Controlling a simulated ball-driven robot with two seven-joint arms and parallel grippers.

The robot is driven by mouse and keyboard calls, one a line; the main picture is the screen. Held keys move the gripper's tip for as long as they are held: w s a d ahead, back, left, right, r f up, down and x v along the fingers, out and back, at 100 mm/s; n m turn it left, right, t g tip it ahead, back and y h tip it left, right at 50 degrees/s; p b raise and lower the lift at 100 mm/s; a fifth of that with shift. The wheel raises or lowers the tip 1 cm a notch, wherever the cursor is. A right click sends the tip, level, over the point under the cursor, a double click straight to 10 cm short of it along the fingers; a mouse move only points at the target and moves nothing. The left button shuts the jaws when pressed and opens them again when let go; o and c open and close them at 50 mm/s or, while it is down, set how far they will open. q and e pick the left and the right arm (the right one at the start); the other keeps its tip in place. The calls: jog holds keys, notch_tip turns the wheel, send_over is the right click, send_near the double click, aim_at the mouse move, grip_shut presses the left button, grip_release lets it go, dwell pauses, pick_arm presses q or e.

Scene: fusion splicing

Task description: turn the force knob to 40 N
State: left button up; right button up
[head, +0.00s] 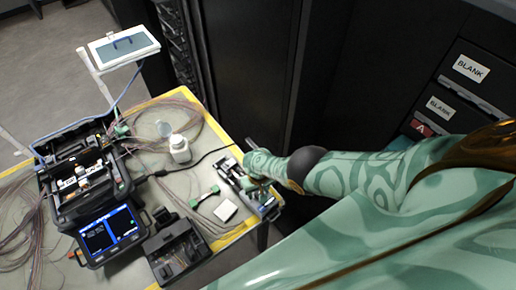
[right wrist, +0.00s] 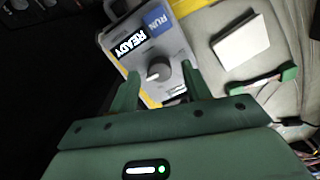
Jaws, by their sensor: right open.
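The force knob (right wrist: 158,71) is a round grey knob with a light pointer mark, on the face of a grey device (right wrist: 178,50). The device's labels read READY and RUN. My right gripper (right wrist: 160,72) is open, with one green finger on each side of the knob in the right wrist view. I cannot tell whether the fingers touch it, and the scale is not readable. In the head view my right gripper (head: 262,183) is over the device (head: 268,205) at the table's right edge, and the knob is hidden. My left gripper is not in view.
A white square block (head: 225,210) and a green-ended part (head: 204,197) lie left of the device. A white bottle (head: 180,149), the fusion splicer (head: 85,185) with its blue screen, and a black tray (head: 175,250) stand farther left. Dark cabinets stand behind.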

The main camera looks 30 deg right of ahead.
aim_at(258, 194)
notch_tip(258, 194, up, 16)
jog(key=p, duration=1)
jog(key=shift+f, duration=0.25)
